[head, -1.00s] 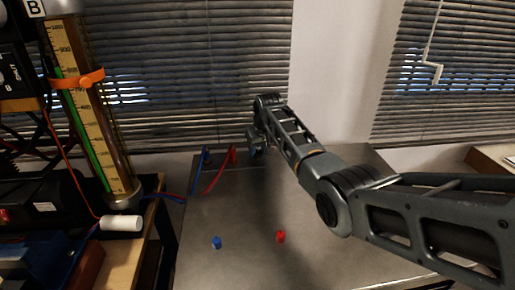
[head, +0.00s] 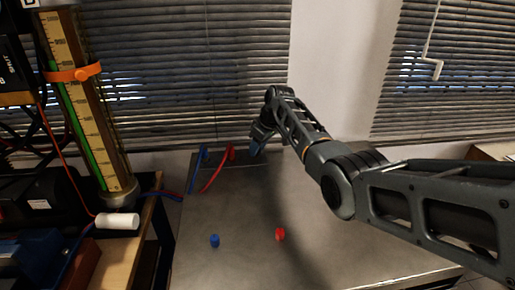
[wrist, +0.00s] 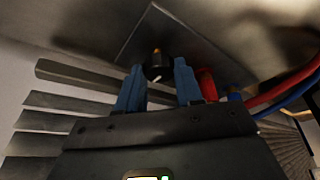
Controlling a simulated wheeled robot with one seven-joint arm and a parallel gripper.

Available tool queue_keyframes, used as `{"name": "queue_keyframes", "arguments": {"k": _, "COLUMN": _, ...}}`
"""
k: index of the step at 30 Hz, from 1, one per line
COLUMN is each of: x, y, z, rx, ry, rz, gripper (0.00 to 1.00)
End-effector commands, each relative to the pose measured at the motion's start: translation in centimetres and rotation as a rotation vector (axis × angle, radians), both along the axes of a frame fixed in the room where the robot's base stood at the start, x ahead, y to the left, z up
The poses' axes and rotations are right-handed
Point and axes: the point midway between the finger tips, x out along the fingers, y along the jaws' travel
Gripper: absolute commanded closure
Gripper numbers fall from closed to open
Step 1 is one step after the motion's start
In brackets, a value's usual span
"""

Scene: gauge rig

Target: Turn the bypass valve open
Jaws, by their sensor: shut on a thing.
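A black knob (wrist: 157,66) with a white mark sits on a grey plate (wrist: 165,28) in the wrist view. I take it to be the bypass valve's knob. The white mark points down and slightly right in that picture. My gripper (wrist: 158,78) has its two blue fingers on either side of the knob and is shut on it. In the head view my gripper (head: 257,147) reaches to the back of the grey table, and the knob is hidden there.
A red hose (head: 215,173) and a blue hose (head: 194,172) end just left of my gripper. A blue cap (head: 214,240) and a red cap (head: 280,234) lie on the grey table (head: 360,240). A tall gauge (head: 88,115) stands at left; blinds (head: 190,60) hang behind.

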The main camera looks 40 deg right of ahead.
Motion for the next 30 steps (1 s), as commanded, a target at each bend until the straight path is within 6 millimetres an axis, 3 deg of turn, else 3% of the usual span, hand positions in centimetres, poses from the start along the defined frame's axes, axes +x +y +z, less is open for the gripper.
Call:
{"name": "queue_keyframes", "arguments": {"k": 10, "x": -0.1, "y": 0.0, "z": -0.1, "rx": 0.0, "ry": 0.002, "rz": 0.002, "gripper": 0.95}}
{"name": "queue_keyframes", "arguments": {"k": 11, "x": -0.1, "y": 0.0, "z": -0.1, "rx": 0.0, "ry": 0.002, "rz": 0.002, "gripper": 0.62}}
{"name": "queue_keyframes", "arguments": {"k": 18, "x": 0.0, "y": 0.0, "z": 0.0, "rx": 0.0, "ry": 0.001, "rz": 0.001, "gripper": 0.39}}
{"name": "queue_keyframes", "arguments": {"k": 30, "x": -0.3, "y": -0.1, "z": 1.0, "rx": -0.001, "ry": -0.001, "rz": 0.001, "gripper": 0.39}}
